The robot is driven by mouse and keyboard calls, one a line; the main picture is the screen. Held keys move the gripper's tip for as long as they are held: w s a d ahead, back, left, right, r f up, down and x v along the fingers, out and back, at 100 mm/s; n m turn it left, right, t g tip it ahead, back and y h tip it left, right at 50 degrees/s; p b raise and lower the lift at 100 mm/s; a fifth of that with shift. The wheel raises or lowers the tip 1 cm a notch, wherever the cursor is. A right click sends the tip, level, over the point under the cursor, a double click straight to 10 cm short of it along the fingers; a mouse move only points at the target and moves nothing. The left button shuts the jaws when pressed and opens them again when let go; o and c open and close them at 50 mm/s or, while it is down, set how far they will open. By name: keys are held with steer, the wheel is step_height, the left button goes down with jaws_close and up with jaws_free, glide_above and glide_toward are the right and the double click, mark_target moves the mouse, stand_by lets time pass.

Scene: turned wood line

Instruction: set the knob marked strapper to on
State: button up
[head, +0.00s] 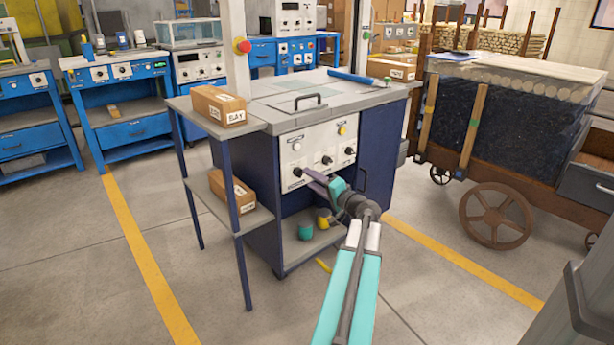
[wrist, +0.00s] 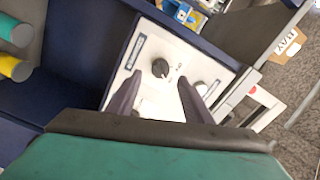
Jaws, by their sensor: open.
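The white control panel (head: 320,153) on the front of the blue machine carries several black knobs, among them a middle knob (head: 327,160) and a right knob (head: 349,151). Their labels are too small to read, so I cannot tell which is marked strapper. My gripper (head: 304,173) is in front of the panel's lower left knob. In the wrist view, my gripper (wrist: 159,80) is open and empty, its two dark fingers on either side of a black knob (wrist: 160,68). I cannot tell whether the fingers touch it.
A side shelf (head: 250,222) with boxes stands left of the panel. A wheeled cart (head: 495,215) stands right.

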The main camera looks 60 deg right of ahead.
steer(key=p+v, duration=0.1)
steer(key=v, duration=0.8)
steer(key=shift+p, duration=0.3)
